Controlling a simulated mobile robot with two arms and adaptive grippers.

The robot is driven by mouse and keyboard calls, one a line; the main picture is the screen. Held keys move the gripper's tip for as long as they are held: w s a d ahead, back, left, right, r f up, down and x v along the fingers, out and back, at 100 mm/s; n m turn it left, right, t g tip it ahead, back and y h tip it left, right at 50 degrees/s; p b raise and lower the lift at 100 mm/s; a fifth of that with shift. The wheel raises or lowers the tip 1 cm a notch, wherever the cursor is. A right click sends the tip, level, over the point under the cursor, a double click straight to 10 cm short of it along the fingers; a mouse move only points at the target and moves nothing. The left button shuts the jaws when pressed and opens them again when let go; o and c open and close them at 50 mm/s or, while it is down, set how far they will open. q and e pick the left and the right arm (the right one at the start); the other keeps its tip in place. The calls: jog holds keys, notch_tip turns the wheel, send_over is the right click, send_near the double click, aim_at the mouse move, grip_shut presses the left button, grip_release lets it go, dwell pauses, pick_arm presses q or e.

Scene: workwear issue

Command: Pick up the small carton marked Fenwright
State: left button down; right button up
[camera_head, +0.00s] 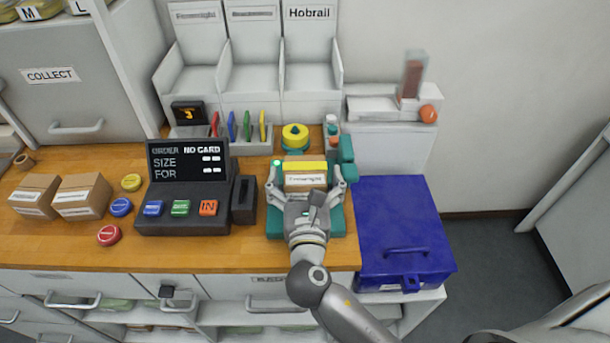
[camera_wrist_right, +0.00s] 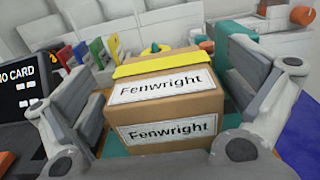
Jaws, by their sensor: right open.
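The small brown carton marked Fenwright (camera_head: 304,187) sits on a teal stand (camera_head: 336,222) at the right of the wooden counter. It has a yellow strip across its top. The right wrist view shows the carton (camera_wrist_right: 165,110) close up, with Fenwright labels on two of its faces. My right gripper (camera_head: 306,188) is open, with one finger on each side of the carton. In the right wrist view its fingers (camera_wrist_right: 160,105) stand beside the carton; whether they touch it is hard to tell. My left gripper is not in view.
A black order terminal (camera_head: 186,174) reading "NO CARD" stands left of the carton. Two other cartons (camera_head: 82,196) and several coloured discs lie further left. A blue lidded box (camera_head: 400,222) is at the right. White bins (camera_head: 250,80), one marked Hobrail, stand behind.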

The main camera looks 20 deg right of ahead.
jog(key=shift+x, duration=1.1)
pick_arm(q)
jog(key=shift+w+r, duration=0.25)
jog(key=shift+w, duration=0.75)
pick_arm(e)
jog(key=shift+f, duration=0.1)
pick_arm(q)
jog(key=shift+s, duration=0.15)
pick_arm(e)
jog(key=shift+s, duration=0.1)
jog(key=c, duration=0.5)
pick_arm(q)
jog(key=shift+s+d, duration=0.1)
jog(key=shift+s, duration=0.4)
pick_arm(e)
jog(key=c, duration=0.6)
